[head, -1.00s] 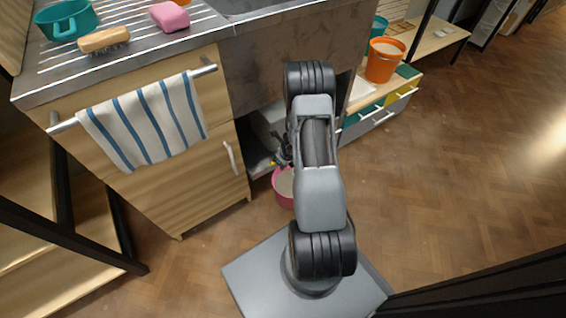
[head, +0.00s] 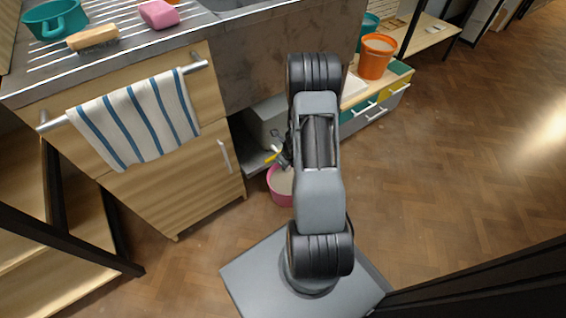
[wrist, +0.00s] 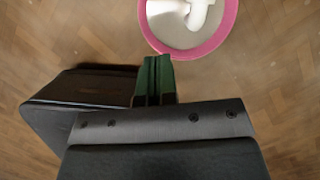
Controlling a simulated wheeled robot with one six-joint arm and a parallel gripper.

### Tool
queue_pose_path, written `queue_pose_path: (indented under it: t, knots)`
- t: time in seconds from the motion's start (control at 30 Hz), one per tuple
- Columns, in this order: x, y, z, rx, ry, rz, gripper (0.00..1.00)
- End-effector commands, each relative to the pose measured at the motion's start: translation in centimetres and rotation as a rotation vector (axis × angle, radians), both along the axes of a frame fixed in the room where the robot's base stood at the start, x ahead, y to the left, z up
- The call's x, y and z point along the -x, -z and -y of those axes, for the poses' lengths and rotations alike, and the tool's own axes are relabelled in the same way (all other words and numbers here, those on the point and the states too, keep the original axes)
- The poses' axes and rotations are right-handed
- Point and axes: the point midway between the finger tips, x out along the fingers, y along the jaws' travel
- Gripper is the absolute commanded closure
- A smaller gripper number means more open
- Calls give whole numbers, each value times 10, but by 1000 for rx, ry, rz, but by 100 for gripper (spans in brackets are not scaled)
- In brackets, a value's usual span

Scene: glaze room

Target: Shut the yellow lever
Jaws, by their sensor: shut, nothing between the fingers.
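The yellow lever (head: 271,157) shows in the head view as a small yellow piece under the sink counter, above the pink bucket (head: 281,192). My gripper (head: 283,158) is just right of it, partly hidden behind my arm. I cannot tell whether they touch. In the wrist view the green fingertips of my gripper (wrist: 155,62) are together with nothing between them. They point toward the rim of the pink bucket (wrist: 228,32). The lever cannot be made out in the wrist view.
A white pipe (wrist: 200,12) shows over the bucket. A grey box (head: 267,122) stands in the open bay under the counter. A cupboard with a striped towel (head: 138,120) is on the left. An orange bucket (head: 376,56) stands at the right. The floor at the right is clear.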

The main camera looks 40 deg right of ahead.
Motion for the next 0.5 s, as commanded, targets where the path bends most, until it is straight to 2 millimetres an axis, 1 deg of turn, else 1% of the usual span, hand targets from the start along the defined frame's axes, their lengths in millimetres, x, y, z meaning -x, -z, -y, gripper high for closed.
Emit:
queue_pose_path:
  t: [0.03, 0.2, 0.33, 0.5]
  knots:
    - [2, -21, 1, 1, 1, 2, 100]
    - [14, -51, 5, 1, 11, 2, 100]
    - [19, -68, 5, 1, 12, 2, 100]
    - [24, -80, 4, 0, 9, 1, 100]
